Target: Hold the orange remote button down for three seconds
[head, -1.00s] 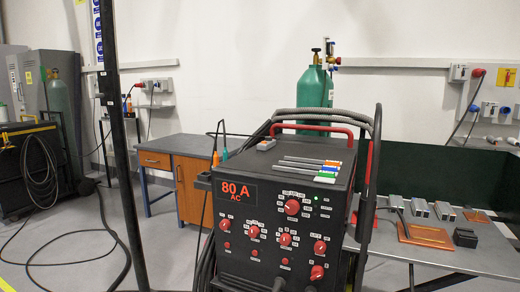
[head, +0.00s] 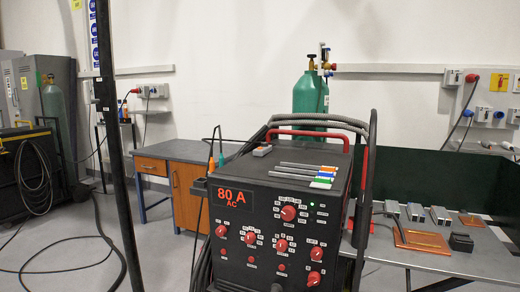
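A small grey box with a hint of orange on top (head: 262,150) lies on the left part of the welding machine's lid. It may be the remote, but it is too small to make out a button for certain. The black welding machine (head: 230,250) stands in the middle, with red knobs and a red display reading 80 A AC. My gripper is not in view.
Several rods with coloured ends (head: 310,172) lie on the machine's lid, below a red handle (head: 307,132) and cables. A metal table (head: 480,255) with blocks and copper plates stands right. A dark pole (head: 112,150) rises at left; cables lie on the floor.

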